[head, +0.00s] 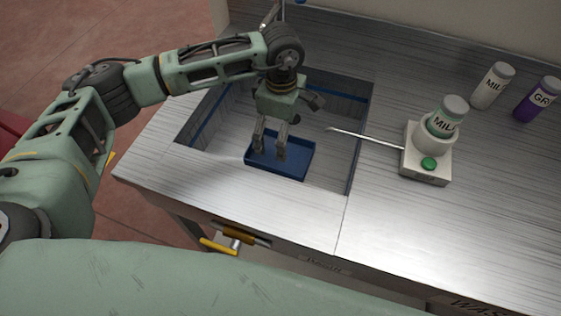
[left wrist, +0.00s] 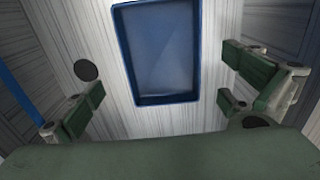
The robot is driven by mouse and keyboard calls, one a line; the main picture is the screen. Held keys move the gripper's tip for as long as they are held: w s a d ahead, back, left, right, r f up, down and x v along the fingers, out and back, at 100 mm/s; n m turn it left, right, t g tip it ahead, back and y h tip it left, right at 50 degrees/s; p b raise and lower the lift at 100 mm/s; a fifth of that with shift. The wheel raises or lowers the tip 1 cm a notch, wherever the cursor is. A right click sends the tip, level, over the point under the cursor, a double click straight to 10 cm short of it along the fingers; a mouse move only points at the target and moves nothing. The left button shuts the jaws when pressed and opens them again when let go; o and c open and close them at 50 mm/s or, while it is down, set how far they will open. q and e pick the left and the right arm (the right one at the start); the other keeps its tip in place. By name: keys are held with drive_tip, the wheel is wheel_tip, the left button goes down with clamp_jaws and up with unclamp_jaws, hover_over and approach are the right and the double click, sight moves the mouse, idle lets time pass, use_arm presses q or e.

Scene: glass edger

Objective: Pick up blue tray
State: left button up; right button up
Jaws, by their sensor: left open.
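The blue tray (head: 294,168) is a shallow rectangle in the sunken metal basin (head: 352,120) of the bench. It looks empty. My left gripper (head: 270,153) points down over it, and its fingers overlap the tray's back left part in the head view. In the left wrist view the tray (left wrist: 160,55) lies beyond the spread fingers of my left gripper (left wrist: 165,100), with a gap on both sides. The gripper is open and holds nothing. I cannot tell its exact height above the tray. My right gripper does not show.
A white device (head: 428,165) with a green button and a thin metal arm (head: 370,137) stands right of the basin, holding a MIL-labelled bottle (head: 446,118). A white bottle (head: 492,86) and a purple bottle (head: 538,100) stand further right. The bench front right is clear.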

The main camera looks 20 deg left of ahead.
sight(300, 152)
use_arm(q)
wheel_tip(300, 152, down, 7)
drive_tip(key=shift+s+a+f+p, duration=0.1)
drive_tip(key=shift+s+p, duration=0.05)
drive_tip(key=shift+p, duration=0.8)
drive_tip(key=shift+f, duration=0.25)
drive_tip(key=shift+c, duration=0.5)
drive_tip(key=c, duration=1.1)
drive_tip(key=shift+c, duration=0.9)
drive_tip(key=shift+r, duration=0.2)
